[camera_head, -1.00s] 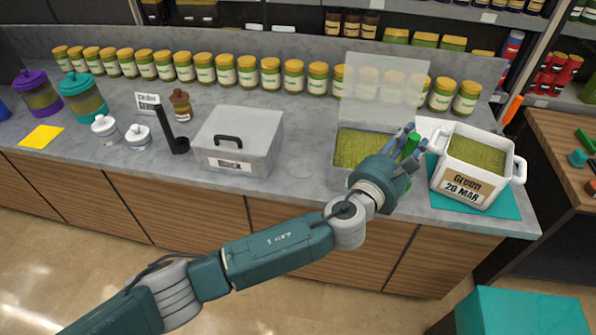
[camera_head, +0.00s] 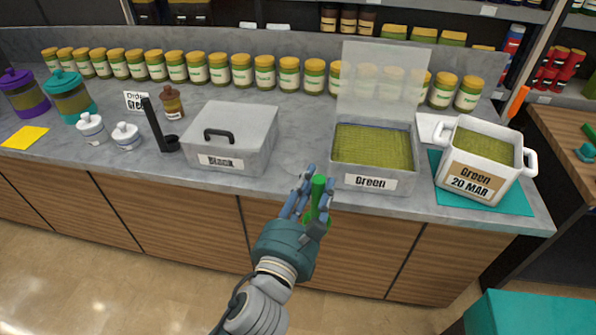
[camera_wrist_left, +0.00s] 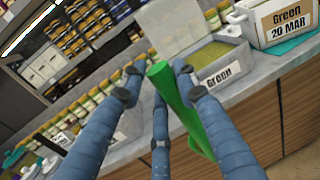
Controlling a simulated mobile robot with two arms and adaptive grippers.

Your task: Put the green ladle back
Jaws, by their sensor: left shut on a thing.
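My left gripper (camera_head: 308,192) is shut on the green ladle (camera_head: 318,186), whose handle stands up between the fingers. Gripper and ladle show in front of the counter's front edge, between the closed box labelled Black (camera_head: 240,130) and the open box labelled Green (camera_head: 365,181). In the left wrist view the ladle (camera_wrist_left: 184,108) runs slanting between the blue fingers; its lower end is partly hidden. The open Green box holds green grains, its clear lid raised. My right gripper is not in view.
A black ladle (camera_head: 156,126) stands left of the Black box. A white pot (camera_head: 482,165) of green grains, dated 20 MAR, sits on a teal mat (camera_head: 520,200) at the right. Jars line the counter's back. A narrow bare counter strip lies between the two boxes.

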